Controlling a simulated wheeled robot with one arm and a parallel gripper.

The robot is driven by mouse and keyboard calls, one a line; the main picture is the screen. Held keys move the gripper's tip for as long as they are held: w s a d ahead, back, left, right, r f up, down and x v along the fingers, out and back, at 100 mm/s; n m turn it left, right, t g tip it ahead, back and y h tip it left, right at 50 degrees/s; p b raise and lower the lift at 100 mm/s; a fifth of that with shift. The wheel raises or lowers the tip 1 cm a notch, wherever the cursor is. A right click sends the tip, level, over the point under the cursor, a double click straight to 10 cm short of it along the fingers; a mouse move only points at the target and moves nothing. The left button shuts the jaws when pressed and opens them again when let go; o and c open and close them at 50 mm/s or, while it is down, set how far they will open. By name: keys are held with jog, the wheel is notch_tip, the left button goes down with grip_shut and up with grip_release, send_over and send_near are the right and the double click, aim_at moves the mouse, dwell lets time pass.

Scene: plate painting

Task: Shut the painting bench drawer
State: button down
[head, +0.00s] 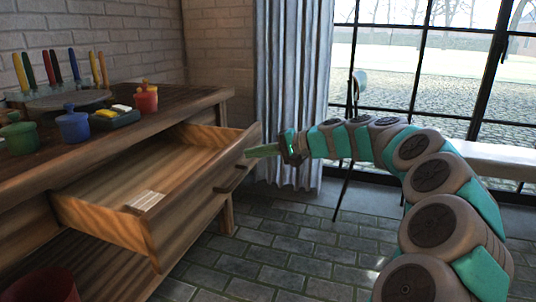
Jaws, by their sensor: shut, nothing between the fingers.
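The painting bench (180,110) stands at the left against a brick wall. Its wooden drawer (110,225) is pulled far out toward the right. A small pale block-like item (146,201) lies inside the drawer near its front. The drawer's dark handle (234,177) shows on the outside of the front panel. My gripper (262,151) is shut and empty. It appears at the far top end of the drawer front, pointing left; I cannot tell whether it touches the panel.
On the bench top are a blue pot (72,126), a red pot (146,99), a green pot (20,137), a dark tray (114,119) and several upright coloured tools. A curtain (290,80) and window are behind. The tiled floor (270,255) is clear.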

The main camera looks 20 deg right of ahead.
jog(key=shift+w+a, duration=0.15)
jog(key=shift+a, duration=0.1)
jog(key=w+a+p, duration=0.1)
jog(key=w+a, duration=0.4)
jog(key=a, duration=0.2)
jog(key=w+a+p, duration=0.2)
jog(key=w+a, duration=0.3)
jog(key=a, duration=0.3)
jog(key=w+a+p, duration=0.2)
jog(key=w+a, duration=0.4)
jog(key=a, duration=0.1)
jog(key=shift+w+a, duration=0.1)
jog(key=shift+a, duration=0.05)
jog(key=shift+w+a+r, duration=0.15)
